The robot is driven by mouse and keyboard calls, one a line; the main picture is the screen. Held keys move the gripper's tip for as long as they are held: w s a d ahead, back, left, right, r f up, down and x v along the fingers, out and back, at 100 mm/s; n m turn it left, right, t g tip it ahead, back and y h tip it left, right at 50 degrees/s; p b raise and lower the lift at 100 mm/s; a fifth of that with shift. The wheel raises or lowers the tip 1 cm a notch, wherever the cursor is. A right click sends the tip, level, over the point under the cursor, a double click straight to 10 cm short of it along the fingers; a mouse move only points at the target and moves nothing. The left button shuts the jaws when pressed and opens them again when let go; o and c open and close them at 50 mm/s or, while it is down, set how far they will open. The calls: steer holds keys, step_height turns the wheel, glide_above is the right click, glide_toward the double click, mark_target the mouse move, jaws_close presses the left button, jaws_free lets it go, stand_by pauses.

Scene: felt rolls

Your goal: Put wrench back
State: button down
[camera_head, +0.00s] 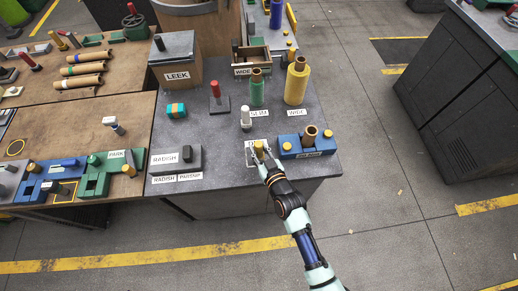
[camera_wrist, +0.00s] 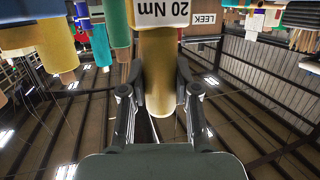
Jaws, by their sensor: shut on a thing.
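My gripper (camera_head: 264,160) is at the front edge of the grey bench, shut on a yellow cylinder (camera_head: 259,146). In the wrist view, which is upside down, the cylinder (camera_wrist: 160,70) stands between both fingers of my gripper (camera_wrist: 160,95). A white label reading "20 Nm" (camera_wrist: 163,13) shows beside its far end. I take the cylinder for the wrench's handle; the rest of it is hidden, and I cannot tell whether it is seated in a holder.
A blue block (camera_head: 290,152) with yellow knobs and a brown tube stands close right of my gripper. A white-topped peg (camera_head: 246,118), green roll (camera_head: 257,92) and yellow roll (camera_head: 296,82) stand behind. A grey RADISH block (camera_head: 174,159) is left; bench between is clear.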

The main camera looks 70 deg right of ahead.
steer(key=shift+f+b, duration=0.3)
steer(key=shift+f, duration=0.05)
steer(key=c, duration=0.8)
jaws_free()
steer(key=shift+o, duration=0.2)
steer(key=v, duration=1.2)
steer(key=shift+r, duration=0.1)
